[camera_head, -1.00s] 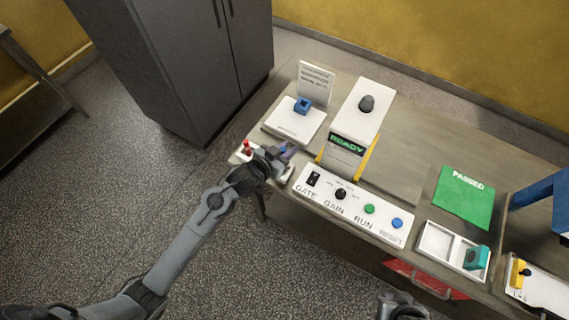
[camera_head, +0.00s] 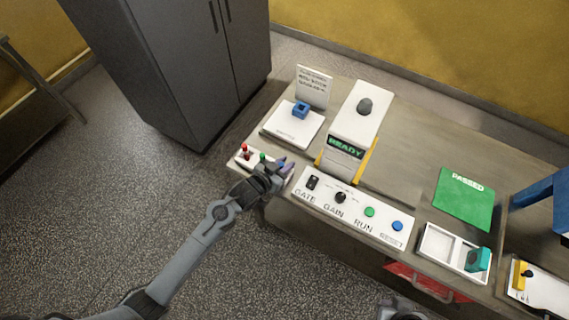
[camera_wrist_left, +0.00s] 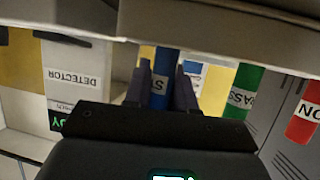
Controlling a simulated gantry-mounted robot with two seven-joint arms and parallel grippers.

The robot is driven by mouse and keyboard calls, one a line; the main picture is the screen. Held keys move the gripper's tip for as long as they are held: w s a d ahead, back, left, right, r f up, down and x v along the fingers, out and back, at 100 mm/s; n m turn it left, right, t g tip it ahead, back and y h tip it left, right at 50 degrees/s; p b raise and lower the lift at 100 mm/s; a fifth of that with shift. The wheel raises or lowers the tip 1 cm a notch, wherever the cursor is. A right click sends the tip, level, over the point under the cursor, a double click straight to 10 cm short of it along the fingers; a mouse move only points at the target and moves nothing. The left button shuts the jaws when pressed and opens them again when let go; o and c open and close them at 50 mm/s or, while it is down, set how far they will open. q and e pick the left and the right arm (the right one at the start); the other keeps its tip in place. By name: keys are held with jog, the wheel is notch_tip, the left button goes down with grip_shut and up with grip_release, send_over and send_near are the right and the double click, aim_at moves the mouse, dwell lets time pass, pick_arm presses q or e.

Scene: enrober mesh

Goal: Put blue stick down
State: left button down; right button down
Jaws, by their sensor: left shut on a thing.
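My left gripper (camera_head: 284,168) is at the right end of the small white rack (camera_head: 240,159) on the table's near left edge. It is shut on the blue stick, which shows upright between the fingers in the left wrist view (camera_wrist_left: 161,91). In the head view the blue stick is mostly hidden by the gripper. I cannot tell whether its lower end sits in the rack. A red stick (camera_head: 245,150) and a green stick (camera_head: 263,158) stand in the rack to the left. My right gripper (camera_head: 402,308) is partly in view at the bottom edge; its fingers are unclear.
A white control panel (camera_head: 330,205) lies just right of the left gripper. Behind are the detector (camera_head: 360,112) reading READY and a white plate (camera_head: 280,132) with a blue block (camera_head: 300,110). A green PASSED mat (camera_head: 465,205) and white divided tray (camera_head: 430,240) are farther right.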

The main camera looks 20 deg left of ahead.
pick_arm(q)
jog(key=c, duration=0.9)
grip_release()
jog(key=shift+f, duration=0.1)
jog(key=shift+c, duration=0.2)
jog(key=shift+r, duration=0.25)
jog(key=s+a+r+g+y, duration=0.1)
jog(key=s+a+g, duration=0.1)
jog(key=s, duration=0.8)
jog(key=s+a+r+n+g+y, duration=0.1)
jog(key=s+g, duration=0.3)
jog(key=s, duration=0.6)
jog(key=s+a+r+g+y, duration=0.2)
jog(key=s+g, duration=0.1)
jog(key=s, duration=0.6)
jog(key=shift+s+a+r+n+p, duration=0.3)
jog(key=shift+s+r+p, duration=0.05)
jog(key=shift+s+p, duration=0.1)
